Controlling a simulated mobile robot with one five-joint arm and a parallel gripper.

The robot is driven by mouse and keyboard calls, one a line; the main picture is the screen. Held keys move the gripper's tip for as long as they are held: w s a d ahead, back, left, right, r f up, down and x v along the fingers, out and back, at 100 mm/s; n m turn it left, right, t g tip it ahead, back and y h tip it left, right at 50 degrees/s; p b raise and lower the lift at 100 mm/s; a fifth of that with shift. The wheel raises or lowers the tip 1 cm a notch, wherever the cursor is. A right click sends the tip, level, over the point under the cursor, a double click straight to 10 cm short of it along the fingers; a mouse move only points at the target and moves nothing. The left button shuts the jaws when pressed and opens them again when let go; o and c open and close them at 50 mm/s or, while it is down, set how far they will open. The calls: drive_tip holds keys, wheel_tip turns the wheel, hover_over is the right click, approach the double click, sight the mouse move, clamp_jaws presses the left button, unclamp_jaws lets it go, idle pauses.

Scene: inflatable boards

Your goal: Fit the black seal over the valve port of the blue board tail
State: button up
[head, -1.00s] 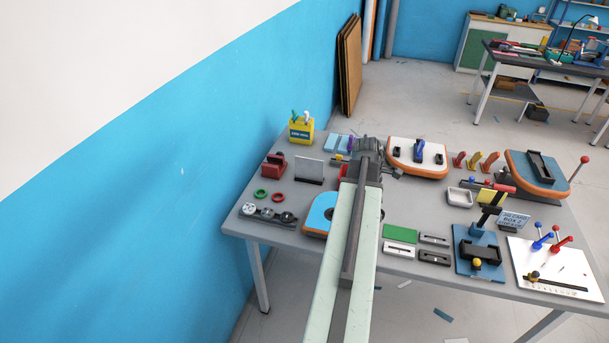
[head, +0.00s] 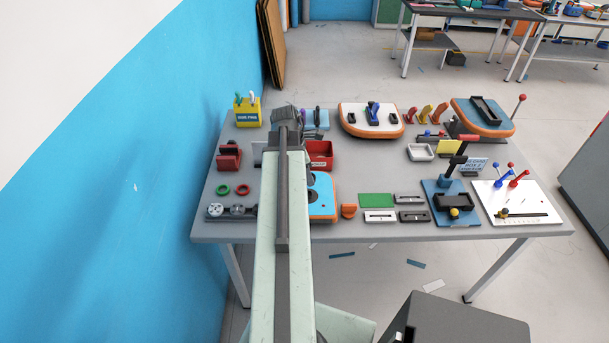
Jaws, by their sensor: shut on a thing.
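The blue board tail (head: 322,198) lies on the table just right of my arm, with a blue top and an orange edge. My arm covers its left part. A dark spot at its left, where the valve port (head: 312,181) seems to be, is partly hidden. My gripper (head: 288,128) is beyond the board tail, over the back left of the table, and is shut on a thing. The arm hides its fingertips and what they hold. I see no loose black seal on the table; a green ring (head: 223,190) and a red ring (head: 243,190) lie at the left.
A red bin (head: 320,152) stands behind the board tail, close to my gripper. A white board (head: 371,118) with an orange edge lies at the back. An orange piece (head: 348,211), a green plate (head: 376,200) and a blue fixture (head: 450,215) stand to the right. The blue wall borders the left.

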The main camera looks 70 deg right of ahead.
drive_tip(key=b, duration=0.6)
hover_over(309, 195)
drive_tip(key=f, duration=0.5)
drive_tip(key=shift+w+a+f, duration=0.25)
drive_tip(key=shift+a+f, duration=0.1)
drive_tip(key=shift+f, duration=0.05)
drive_tip(key=shift+f+b, duration=1.05)
drive_tip(key=shift+f, duration=0.25)
idle(0.5)
drive_tip(key=o, duration=1.4)
drive_tip(key=shift+r, duration=0.1)
drive_tip(key=p+v, duration=0.7)
drive_tip(key=v, duration=0.1)
drive_tip(key=shift+p, duration=0.35)
